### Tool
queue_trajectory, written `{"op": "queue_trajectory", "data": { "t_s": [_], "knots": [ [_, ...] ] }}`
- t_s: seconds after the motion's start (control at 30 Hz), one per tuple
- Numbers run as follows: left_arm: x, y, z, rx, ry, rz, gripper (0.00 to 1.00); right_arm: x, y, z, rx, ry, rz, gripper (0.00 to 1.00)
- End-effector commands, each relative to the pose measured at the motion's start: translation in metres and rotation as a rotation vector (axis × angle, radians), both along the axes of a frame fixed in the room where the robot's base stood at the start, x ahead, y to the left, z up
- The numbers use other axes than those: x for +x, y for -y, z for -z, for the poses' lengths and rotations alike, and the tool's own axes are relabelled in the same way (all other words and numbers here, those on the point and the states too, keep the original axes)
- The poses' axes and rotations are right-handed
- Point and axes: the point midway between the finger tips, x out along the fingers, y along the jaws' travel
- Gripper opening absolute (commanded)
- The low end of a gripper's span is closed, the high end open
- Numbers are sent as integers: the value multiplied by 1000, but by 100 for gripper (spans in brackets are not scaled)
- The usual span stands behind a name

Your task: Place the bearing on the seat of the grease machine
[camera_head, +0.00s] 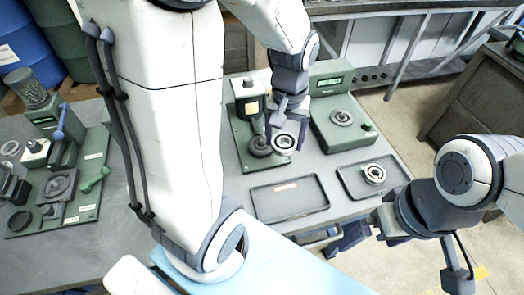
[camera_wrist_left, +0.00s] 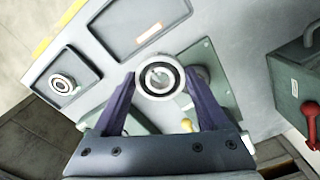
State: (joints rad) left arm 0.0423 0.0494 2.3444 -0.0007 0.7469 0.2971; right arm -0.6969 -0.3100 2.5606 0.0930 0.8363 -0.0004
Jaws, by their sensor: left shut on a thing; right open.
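My left gripper (camera_head: 284,128) is shut on a bearing (camera_head: 285,142), a steel ring with a dark band. In the left wrist view the bearing (camera_wrist_left: 159,78) sits between the two purple fingertips of the left gripper (camera_wrist_left: 158,82). It is held beside a round dark seat (camera_head: 260,146) on the green machine with a grey column (camera_head: 249,103). In the left wrist view the bearing and fingers partly hide that machine's green base (camera_wrist_left: 220,75). A second green machine with a display (camera_head: 332,84) has a round seat (camera_head: 341,117). My right gripper (camera_head: 350,236) is open at the table's front edge.
A dark tray (camera_head: 290,211) is empty. Another tray (camera_head: 352,187) carries a second bearing (camera_head: 374,174). A green fixture board (camera_head: 88,208) with several parts lies at the left. My left arm hides the table's middle left.

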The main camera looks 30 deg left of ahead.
Motion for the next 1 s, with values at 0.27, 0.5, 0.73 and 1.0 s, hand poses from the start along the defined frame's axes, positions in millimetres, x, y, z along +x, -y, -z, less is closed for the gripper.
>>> {"op": "queue_trajectory", "data": {
  "t_s": [0.27,0.5,0.73,1.0],
  "knots": [
    [16,-36,21,-1,-7,-23,4,0,0,-3,1,1,0,100],
    [43,-81,52,-1,-4,-19,4,0,0,-11,1,1,0,100],
    [56,-100,67,0,-1,-14,4,0,0,-14,1,1,0,100],
    [56,-100,101,-1,-3,-13,4,0,0,-20,1,1,0,100]
  ]
}}
